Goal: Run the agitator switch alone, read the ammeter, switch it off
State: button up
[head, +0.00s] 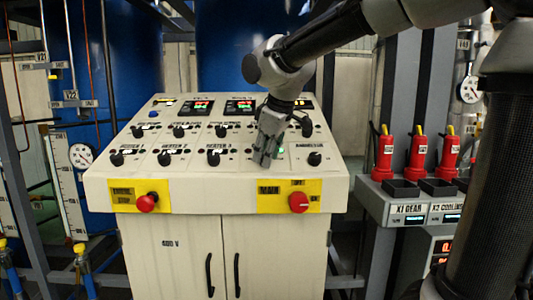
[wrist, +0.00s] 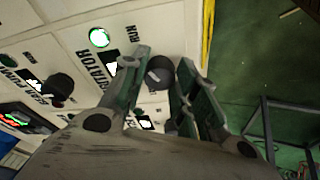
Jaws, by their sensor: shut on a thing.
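The control console (head: 100,185) stands in the middle of the head view. My gripper (head: 264,163) reaches down to the right part of its sloped panel and hides the agitator switch there. In the wrist view, my gripper (wrist: 165,68) has its fingers on both sides of a dark round knob, the agitator switch (wrist: 158,76), and is shut on it. The partly covered label beside it ends in "TATOR". A green lamp (wrist: 98,38) is lit near a "RUN" mark. Which small panel window is the ammeter, and its reading, I cannot tell.
More black knobs (head: 213,158) line the panel, with lit displays (head: 197,107) above. A red emergency stop (head: 146,202) and red main switch (head: 299,202) sit on the front edge. Red extinguisher-like items (head: 383,155) stand at right. The wrist view shows open green floor (wrist: 250,70).

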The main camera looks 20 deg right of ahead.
jog(key=o, duration=1)
jog(key=v, duration=1.2)
